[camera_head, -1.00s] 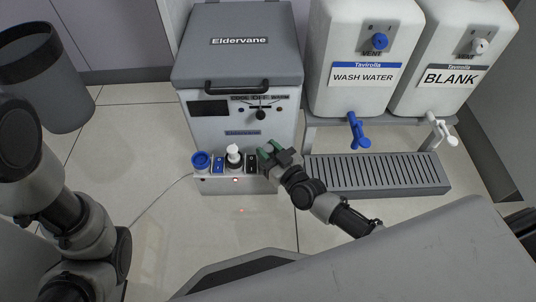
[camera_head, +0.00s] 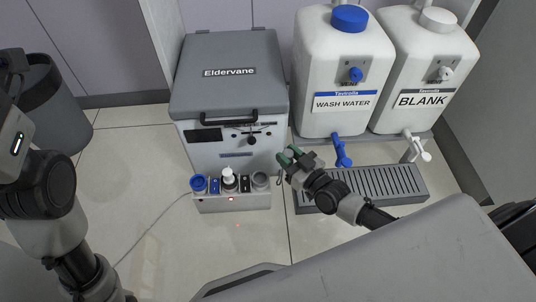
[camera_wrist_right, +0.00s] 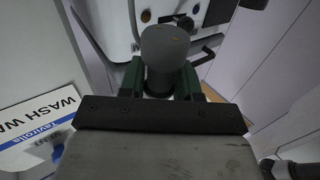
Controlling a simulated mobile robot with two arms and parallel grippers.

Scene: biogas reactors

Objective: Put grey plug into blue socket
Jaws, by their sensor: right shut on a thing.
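My right gripper (camera_head: 288,159) hangs to the right of the socket box, in front of the Eldervane unit. In the right wrist view its green fingers (camera_wrist_right: 163,80) are shut on a grey cylindrical plug (camera_wrist_right: 164,45); in the head view the plug is hard to make out. The blue socket (camera_head: 199,184) is at the left end of the low box (camera_head: 233,203), with its round top facing up. A grey round socket (camera_head: 260,180) is at the right end, a short way left of the gripper. My left arm shows at the left; its gripper is not clearly visible.
A white-topped piece (camera_head: 229,176) stands in the middle of the box. The Eldervane unit (camera_head: 228,95) is behind. Wash water (camera_head: 343,75) and blank (camera_head: 424,75) tanks stand right, above a slatted grille (camera_head: 375,187). A thin cable (camera_head: 155,222) crosses the floor at left.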

